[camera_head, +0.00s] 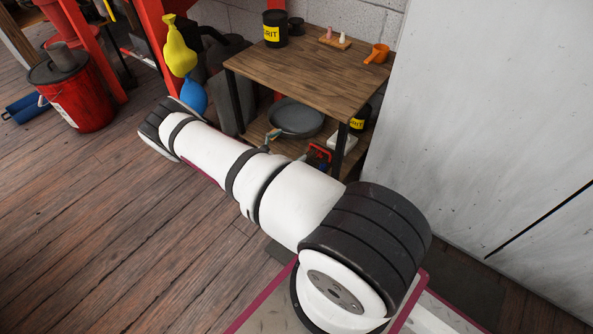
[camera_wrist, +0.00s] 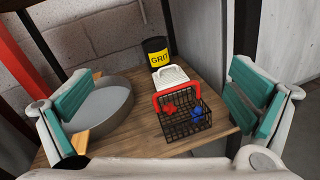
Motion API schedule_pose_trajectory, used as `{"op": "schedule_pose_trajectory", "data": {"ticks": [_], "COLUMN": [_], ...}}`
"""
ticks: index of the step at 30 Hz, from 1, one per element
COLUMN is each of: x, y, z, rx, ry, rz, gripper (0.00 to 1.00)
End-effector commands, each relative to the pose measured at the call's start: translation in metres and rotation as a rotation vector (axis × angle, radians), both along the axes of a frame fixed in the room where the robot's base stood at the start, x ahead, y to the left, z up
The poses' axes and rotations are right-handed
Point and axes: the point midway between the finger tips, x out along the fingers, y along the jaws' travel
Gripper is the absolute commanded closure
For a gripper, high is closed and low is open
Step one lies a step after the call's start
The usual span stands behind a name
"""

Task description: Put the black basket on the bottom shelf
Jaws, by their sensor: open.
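The black wire basket (camera_wrist: 187,124) has a red handle and holds a small red item (camera_wrist: 170,108) and a blue item (camera_wrist: 197,114). It appears to rest on the wooden lower shelf (camera_wrist: 211,81), near the front edge. Its red handle also shows in the head view (camera_head: 319,155), low under the tabletop and partly behind my arm. My gripper (camera_wrist: 165,100) is open, with its teal-padded fingers apart to the left and right of the basket, not touching it. In the head view, my arm hides most of the gripper.
A grey pan (camera_wrist: 103,112) is left of the basket. A white object (camera_wrist: 171,75) and a GRIT can (camera_wrist: 156,54) stand behind it. The tabletop (camera_head: 312,70) is above, with another GRIT can (camera_head: 275,29) and an orange scoop (camera_head: 377,54). A pale wall panel (camera_head: 480,120) bounds the right.

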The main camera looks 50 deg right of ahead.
Motion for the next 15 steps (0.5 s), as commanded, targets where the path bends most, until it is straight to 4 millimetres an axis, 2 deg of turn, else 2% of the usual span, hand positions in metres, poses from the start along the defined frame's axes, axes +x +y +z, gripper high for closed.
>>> {"op": "schedule_pose_trajectory", "data": {"ticks": [1,7,15], "x": [0.006,0.009,-0.008], "y": [0.005,0.027,0.065], "z": [0.025,0.107,0.208], "rx": [0.012,0.069,0.182], "ry": [-0.05,-0.218,-0.425], "rz": [-0.043,-0.21,-0.413], "gripper": [0.0,0.0,0.0]}}
